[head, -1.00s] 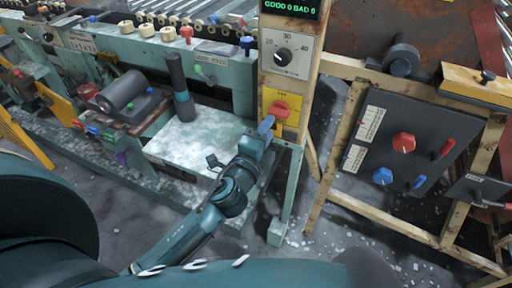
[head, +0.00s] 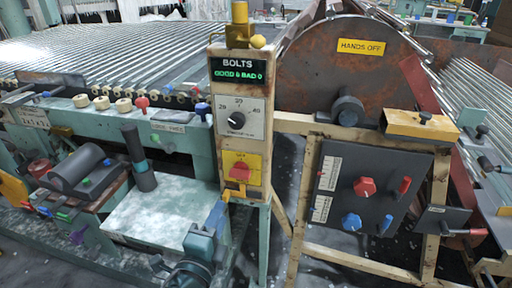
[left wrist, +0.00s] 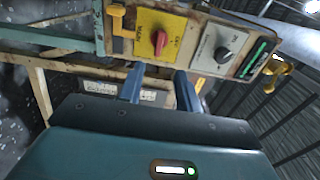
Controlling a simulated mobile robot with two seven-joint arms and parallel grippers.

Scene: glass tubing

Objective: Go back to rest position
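My left gripper (head: 222,212) is low in the head view, below and slightly left of the red rotary switch (head: 239,171) on its yellow plate (head: 254,162). In the left wrist view my left gripper (left wrist: 159,83) shows two blue fingers standing apart, with nothing between them. The red switch (left wrist: 160,40) is beyond the fingertips there, and no finger is around it. My right gripper is not in view.
The control post (head: 223,95) carries a black dial (head: 236,120) and a green display (head: 238,77). Left is a pale bench plate (head: 155,215) below a roller line. Right is a dark panel (head: 375,190) with red and blue knobs, near a rusty disc (head: 330,70).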

